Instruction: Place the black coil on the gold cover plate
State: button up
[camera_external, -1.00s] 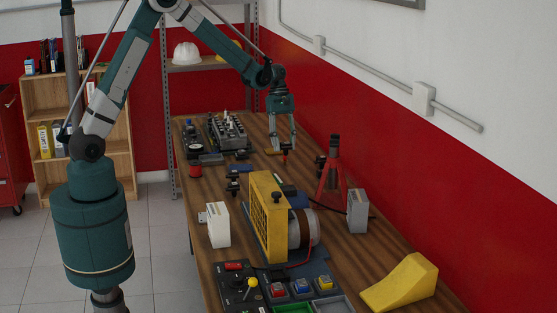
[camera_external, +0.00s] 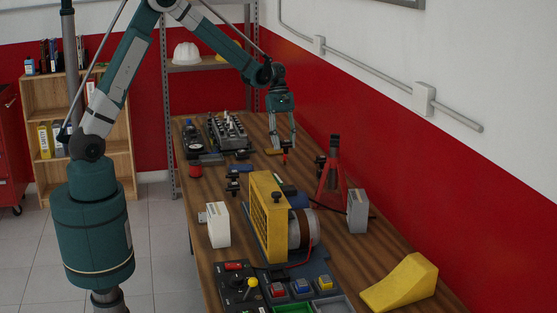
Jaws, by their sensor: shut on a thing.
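My gripper (camera_external: 284,144) points down over the far right part of the workbench. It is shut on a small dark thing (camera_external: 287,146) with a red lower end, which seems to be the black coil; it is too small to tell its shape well. A flat gold piece (camera_external: 273,152), likely the gold cover plate, lies on the bench just left of the held thing. I cannot tell whether the coil touches the bench or the plate.
A red jack stand (camera_external: 333,175) stands nearer, right of my gripper. A grey engine block (camera_external: 230,130) lies to the left. A yellow-framed machine (camera_external: 268,215) fills the middle of the bench. A yellow wedge (camera_external: 402,284) is at the near right.

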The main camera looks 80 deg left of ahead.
jog(key=w+a+n+t, duration=0.1)
jog(key=a+n, duration=0.3)
jog(key=a, duration=0.9)
jog(key=w+a+r+n+t+y, duration=0.1)
jog(key=a+n, duration=0.3)
jog(key=a, duration=1)
jog(key=shift+w+a+t, duration=0.25)
jog(key=shift+w+t, duration=0.25)
jog(key=shift+w, duration=0.1)
jog(key=shift+r, duration=0.1)
send_near(280, 151)
jog(key=shift+w+d, duration=0.6)
jog(key=shift+d, duration=0.3)
jog(key=shift+f, duration=1.8)
jog(key=shift+f, duration=0.1)
